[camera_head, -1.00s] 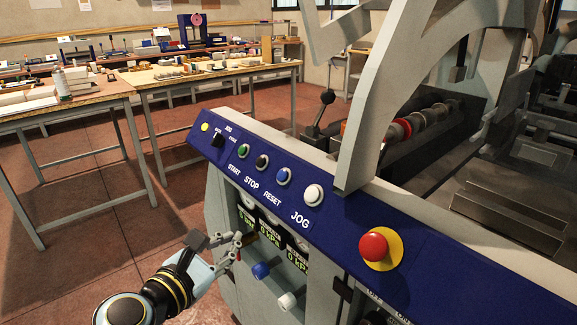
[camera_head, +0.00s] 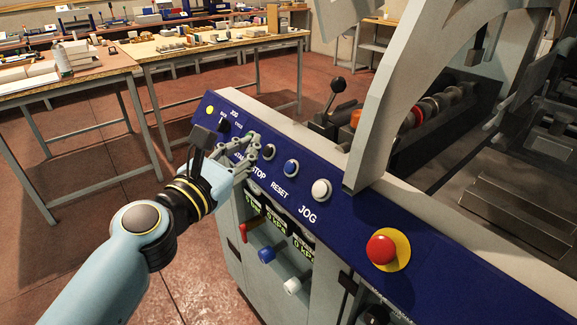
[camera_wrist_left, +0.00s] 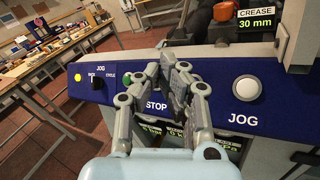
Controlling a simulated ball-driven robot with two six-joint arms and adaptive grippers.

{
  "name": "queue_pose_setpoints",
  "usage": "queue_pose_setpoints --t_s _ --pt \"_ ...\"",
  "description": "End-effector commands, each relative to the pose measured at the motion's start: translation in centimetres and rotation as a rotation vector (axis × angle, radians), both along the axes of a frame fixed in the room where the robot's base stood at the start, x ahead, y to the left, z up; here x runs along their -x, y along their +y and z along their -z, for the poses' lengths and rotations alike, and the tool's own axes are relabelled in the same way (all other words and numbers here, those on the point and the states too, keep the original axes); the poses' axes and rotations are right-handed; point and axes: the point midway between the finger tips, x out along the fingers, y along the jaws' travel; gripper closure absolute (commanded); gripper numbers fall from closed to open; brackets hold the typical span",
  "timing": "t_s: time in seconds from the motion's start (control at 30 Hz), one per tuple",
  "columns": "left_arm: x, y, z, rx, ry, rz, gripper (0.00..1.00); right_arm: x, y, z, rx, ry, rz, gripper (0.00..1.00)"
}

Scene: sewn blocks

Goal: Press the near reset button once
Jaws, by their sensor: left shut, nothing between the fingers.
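The blue reset button (camera_head: 291,168) sits in a silver ring on the sloped blue panel (camera_head: 342,222), above the label RESET. My left gripper (camera_head: 256,141) is shut and empty. Its fingertips are over the panel near the black stop button (camera_head: 269,152), up and left of the reset button and apart from it. The gripper covers the start button in the head view. In the left wrist view the shut fingers (camera_wrist_left: 175,62) stand over the panel and hide the reset button. My right gripper is not in view.
The white jog button (camera_head: 321,190) is right of reset. A red mushroom button (camera_head: 381,249) on a yellow disc is further right. A selector switch (camera_head: 223,125) and yellow lamp (camera_head: 210,109) are at the panel's left end. Blue (camera_head: 266,255) and white (camera_head: 293,286) knobs stick out below.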

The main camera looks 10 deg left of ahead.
Motion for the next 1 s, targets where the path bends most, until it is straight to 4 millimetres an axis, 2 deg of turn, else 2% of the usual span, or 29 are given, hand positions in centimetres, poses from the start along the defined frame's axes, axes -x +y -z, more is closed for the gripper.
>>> queue_pose_setpoints --t_s 0.53,0.73,1.0 --pt "-4.1 -3.3 4.7 0.001 0.002 0.002 1.0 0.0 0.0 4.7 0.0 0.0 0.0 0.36" --pt "-5.0 -3.9 5.4 0.0 0.001 0.001 1.0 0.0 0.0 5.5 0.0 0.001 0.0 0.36" --pt "-5.2 -4.1 5.4 -0.001 0.001 0.0 1.0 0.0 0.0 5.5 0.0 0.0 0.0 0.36"
